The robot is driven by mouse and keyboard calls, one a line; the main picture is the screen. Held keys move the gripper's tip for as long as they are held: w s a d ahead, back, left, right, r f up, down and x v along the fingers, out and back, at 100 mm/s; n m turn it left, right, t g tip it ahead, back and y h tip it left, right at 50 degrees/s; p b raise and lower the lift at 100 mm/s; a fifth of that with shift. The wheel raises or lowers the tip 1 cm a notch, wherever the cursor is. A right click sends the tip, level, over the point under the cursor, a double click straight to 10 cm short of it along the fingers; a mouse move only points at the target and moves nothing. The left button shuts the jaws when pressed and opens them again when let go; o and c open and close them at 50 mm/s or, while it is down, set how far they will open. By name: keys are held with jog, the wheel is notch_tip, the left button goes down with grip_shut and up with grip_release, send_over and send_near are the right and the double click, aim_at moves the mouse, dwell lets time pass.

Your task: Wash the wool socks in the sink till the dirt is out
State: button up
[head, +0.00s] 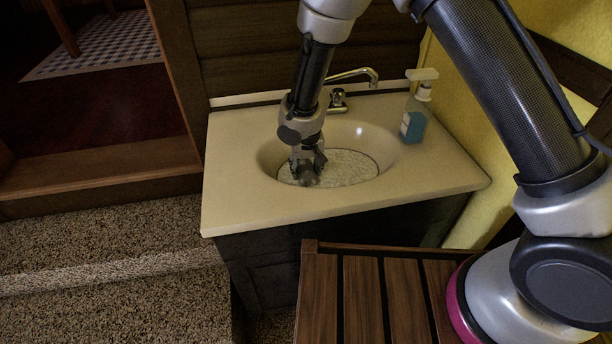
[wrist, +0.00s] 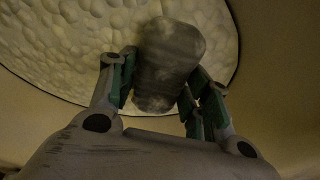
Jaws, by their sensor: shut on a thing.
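My gripper (wrist: 157,85) is shut on a dark grey, rolled bundle of wool socks (wrist: 170,50) in the wrist view. The socks show uneven, mottled grey patches. In the head view my gripper (head: 308,172) points down into the oval sink (head: 272,157), at the left part of the basin. Pale, bumpy suds (head: 350,168) cover the water in the sink and also fill the upper part of the wrist view (wrist: 60,45). The socks hang at or just above the suds; I cannot tell whether they touch.
A chrome faucet (head: 340,98) stands behind the basin. A soap bottle (head: 415,112) with blue liquid and a pale pump stands at the right back of the cream counter (head: 236,190). A slatted wooden surface (head: 362,290) lies in front. Carpeted steps (head: 110,245) are at the left.

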dwell(0.3)
jog(key=shift+f, duration=0.8)
jog(key=shift+r, duration=0.9)
jog(key=shift+f, duration=0.15)
jog(key=shift+f, duration=0.75)
jog(key=shift+r, duration=0.9)
